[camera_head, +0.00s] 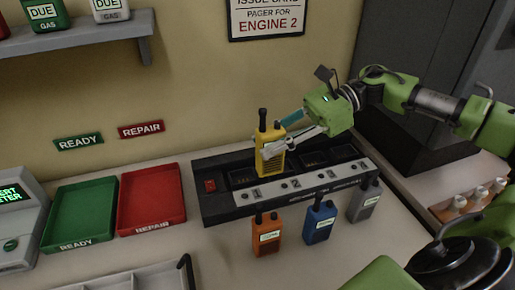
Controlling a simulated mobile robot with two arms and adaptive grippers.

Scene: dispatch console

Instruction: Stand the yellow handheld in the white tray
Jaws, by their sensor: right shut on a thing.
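The yellow handheld (270,155) is upright at the black charger bank (215,205), over its left part. My right gripper (268,145) is shut on the yellow handheld, reaching in from the right. I cannot tell whether the handheld's foot still sits in a slot or is just clear of it. A pale tray with dividers (112,285), likely the white tray, shows only in part at the bottom edge. My left gripper is not in view.
Orange (266,236), blue (319,224) and grey (363,202) handhelds stand in front of the bank. A green READY tray (80,244) and a red REPAIR tray (150,228) lie left. A black hooked handle (187,268) rises near the pale tray.

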